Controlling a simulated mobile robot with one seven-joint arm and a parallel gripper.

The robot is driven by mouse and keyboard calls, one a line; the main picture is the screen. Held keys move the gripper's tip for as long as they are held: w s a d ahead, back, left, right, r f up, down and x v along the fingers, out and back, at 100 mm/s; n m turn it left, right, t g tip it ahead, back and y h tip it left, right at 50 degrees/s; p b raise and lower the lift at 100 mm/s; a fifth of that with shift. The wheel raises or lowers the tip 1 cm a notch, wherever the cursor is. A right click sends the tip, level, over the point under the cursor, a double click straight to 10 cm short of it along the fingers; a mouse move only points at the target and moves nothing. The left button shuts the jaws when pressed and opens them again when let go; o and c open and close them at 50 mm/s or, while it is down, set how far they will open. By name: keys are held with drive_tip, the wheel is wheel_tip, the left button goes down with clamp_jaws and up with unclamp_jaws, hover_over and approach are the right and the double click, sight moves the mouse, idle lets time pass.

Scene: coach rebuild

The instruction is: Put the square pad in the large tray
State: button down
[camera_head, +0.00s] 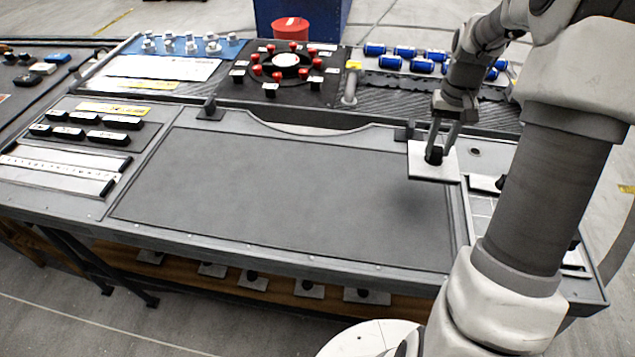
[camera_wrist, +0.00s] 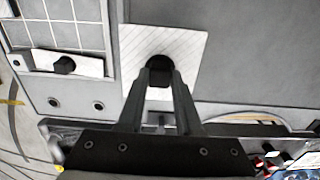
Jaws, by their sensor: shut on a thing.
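The square pad (camera_head: 425,172) is a thin white plate with a black knob. My gripper (camera_head: 434,154) is shut on that knob from above and holds the pad roughly level. The pad hangs above the right part of the large tray (camera_head: 270,190), a wide dark grey recess in the bench, with a soft shadow below it. In the wrist view the pad (camera_wrist: 192,40) shows fine slanted lines, and my gripper's fingers (camera_wrist: 159,75) close on its black knob. The tray floor (camera_wrist: 255,50) lies to the right there and looks bare.
A pale gridded panel (camera_wrist: 60,25) with another knobbed plate (camera_wrist: 92,66) lies beside the tray. Black blocks (camera_head: 122,122) sit to the left. Several knobbed plates (camera_head: 310,291) lie on the lower shelf.

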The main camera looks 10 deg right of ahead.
drive_tip(key=shift+s+a+f+b, duration=0.25)
drive_tip(key=shift+s+a+f, duration=0.95)
drive_tip(key=shift+s+f, duration=0.5)
drive_tip(key=shift+s+a+f+b, duration=0.3)
drive_tip(key=shift+s+a+f, duration=1)
drive_tip(key=shift+f, duration=0.65)
drive_tip(key=shift+s+a+f+b, duration=0.25)
drive_tip(key=shift+s+a+f, duration=0.9)
drive_tip(key=shift+s+f, duration=0.55)
drive_tip(key=shift+w+f, duration=0.15)
drive_tip(key=shift+f, duration=0.05)
drive_tip(key=c, duration=0.6)
unclamp_jaws()
wheel_tip(320, 180, up, 12)
drive_tip(key=shift+r+p, duration=0.1)
drive_tip(key=shift+p, duration=0.85)
